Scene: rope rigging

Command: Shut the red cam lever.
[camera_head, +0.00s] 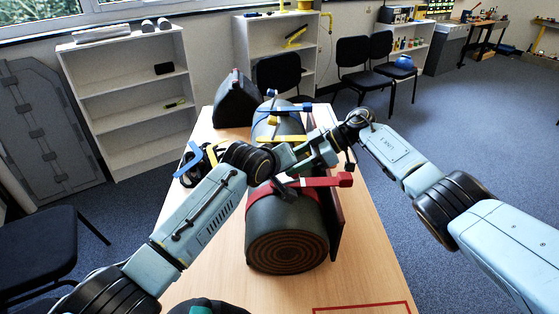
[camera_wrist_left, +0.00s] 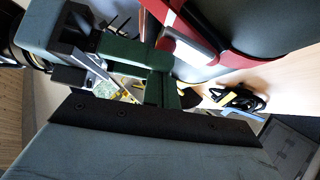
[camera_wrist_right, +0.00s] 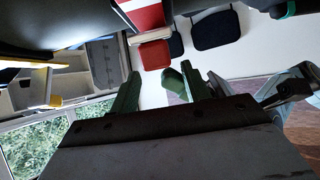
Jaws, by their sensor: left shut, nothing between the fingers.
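A dark roll (camera_head: 262,222) lies lengthwise on the wooden table with a red strap around its near end. The red cam lever (camera_head: 327,181) sticks out to the right of the roll and ends in a red block. In the right wrist view the red block (camera_wrist_right: 154,55) shows beyond the fingers. My left gripper (camera_wrist_left: 163,76) is shut and empty, close to the red strap (camera_wrist_left: 230,52) and its grey metal part. My right gripper (camera_wrist_right: 170,88) is open and empty, apart from the red block. Both hands hide part of the roll's middle in the head view.
Yellow and blue straps (camera_head: 292,107) cross the roll farther back. A dark case (camera_head: 236,98) stands at the table's far end. Black cable with blue and yellow pieces lies left of the roll. A red outline (camera_head: 362,307) marks the bare near table.

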